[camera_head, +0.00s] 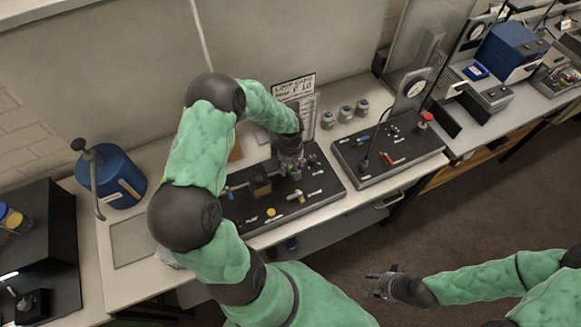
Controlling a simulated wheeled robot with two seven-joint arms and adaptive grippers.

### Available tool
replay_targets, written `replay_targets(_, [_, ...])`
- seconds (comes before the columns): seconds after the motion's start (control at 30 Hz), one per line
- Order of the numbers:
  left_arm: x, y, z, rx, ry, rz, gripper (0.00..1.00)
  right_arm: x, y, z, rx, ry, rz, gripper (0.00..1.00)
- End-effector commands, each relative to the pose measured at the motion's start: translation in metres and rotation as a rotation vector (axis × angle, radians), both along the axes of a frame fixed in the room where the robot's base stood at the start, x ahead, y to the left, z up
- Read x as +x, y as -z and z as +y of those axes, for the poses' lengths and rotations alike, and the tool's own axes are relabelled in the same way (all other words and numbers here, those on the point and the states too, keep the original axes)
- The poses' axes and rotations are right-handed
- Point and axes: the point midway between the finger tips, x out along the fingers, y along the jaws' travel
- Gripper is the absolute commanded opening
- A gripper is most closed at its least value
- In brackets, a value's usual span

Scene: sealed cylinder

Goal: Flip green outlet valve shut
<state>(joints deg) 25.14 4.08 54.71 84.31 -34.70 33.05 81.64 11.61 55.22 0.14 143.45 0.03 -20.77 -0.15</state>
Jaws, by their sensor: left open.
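My left gripper (292,172) is open and points down over the black valve panel (315,197) on the bench. It is low, close to the panel's small fittings near the panel's back right part. I cannot make out the green outlet valve; it may be hidden by the gripper or too small to tell.
A second black panel (415,149) with a gauge and red parts stands to the right. Several small grey canisters (345,113) and a white sign (293,87) stand behind. A blue tank (118,178) is on the left. The bench strip by the tank is clear.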

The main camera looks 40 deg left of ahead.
Motion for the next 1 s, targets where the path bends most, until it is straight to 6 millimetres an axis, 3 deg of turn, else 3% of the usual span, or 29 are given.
replay_targets(0.4, [0.000, 0.007, 0.000, 0.000, 0.001, -0.001, 0.45, 0.000, 0.000, 0.000, 0.000, 0.000, 0.000, 0.40])
replay_targets(0.57, [0.000, 0.007, 0.000, 0.000, 0.001, -0.001, 0.00, 0.000, 0.000, 0.000, 0.000, 0.000, -0.001, 0.40])
replay_targets(0.77, [0.000, 0.007, 0.000, 0.000, 0.007, -0.002, 0.00, 0.000, 0.001, 0.000, 0.000, 0.000, 0.000, 0.40])
replay_targets(1.0, [-0.004, 0.010, 0.001, 0.002, 0.156, -0.002, 0.00, 0.000, 0.022, 0.000, 0.000, 0.000, 0.000, 0.40])
